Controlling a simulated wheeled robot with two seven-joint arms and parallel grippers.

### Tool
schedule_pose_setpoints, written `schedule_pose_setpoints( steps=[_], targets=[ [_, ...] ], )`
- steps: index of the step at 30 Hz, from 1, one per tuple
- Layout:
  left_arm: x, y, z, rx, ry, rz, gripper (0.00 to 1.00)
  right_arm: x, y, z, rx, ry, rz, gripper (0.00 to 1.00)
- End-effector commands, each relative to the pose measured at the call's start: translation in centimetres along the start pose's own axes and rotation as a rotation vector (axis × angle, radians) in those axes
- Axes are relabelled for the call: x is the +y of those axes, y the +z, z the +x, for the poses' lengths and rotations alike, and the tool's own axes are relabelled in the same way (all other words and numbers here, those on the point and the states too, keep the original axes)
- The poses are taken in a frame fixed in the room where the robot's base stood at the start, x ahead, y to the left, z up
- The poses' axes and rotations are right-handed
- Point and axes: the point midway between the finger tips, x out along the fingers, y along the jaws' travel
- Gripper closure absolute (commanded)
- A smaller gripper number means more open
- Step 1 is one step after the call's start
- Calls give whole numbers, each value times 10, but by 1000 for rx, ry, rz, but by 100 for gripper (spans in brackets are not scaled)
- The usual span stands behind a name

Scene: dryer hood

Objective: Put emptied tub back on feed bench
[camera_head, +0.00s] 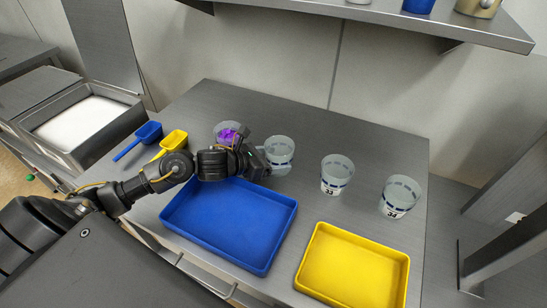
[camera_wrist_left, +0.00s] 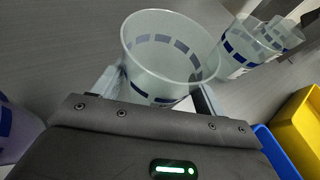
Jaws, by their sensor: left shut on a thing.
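A clear tub (camera_head: 279,148) with blue marks stands upright at my left gripper (camera_head: 272,168), behind the blue tray. It also shows in the left wrist view (camera_wrist_left: 165,55), looking empty, with the fingers shut on its sides. The tub is over or on the grey bench (camera_head: 310,125); I cannot tell whether its base touches, as the gripper hides its lower part. My right gripper is not in view.
Two more clear tubs stand to the right, one (camera_head: 337,175) nearer and one (camera_head: 401,195) farther right. A tub with purple contents (camera_head: 226,130) stands behind my left arm. A blue tray (camera_head: 230,225), a yellow tray (camera_head: 352,270), a blue scoop (camera_head: 148,132) and a yellow scoop (camera_head: 173,140) lie around.

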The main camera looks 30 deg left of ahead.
Motion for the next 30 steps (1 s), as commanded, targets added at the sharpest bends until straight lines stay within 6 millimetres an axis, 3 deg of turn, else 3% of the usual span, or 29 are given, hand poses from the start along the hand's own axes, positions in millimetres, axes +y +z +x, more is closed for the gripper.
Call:
schedule_pose_setpoints(
  steps=[6,7,11,23,30],
  targets=[
    [0,-4,2,0,0,0,58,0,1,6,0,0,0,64],
    [0,-3,1,1,0,0,24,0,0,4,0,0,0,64],
    [0,-2,1,1,0,0,7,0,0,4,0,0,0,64],
    [0,1,-2,2,0,0,6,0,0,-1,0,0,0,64],
    [1,-5,-48,7,2,6,6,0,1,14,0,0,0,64]
  ],
)
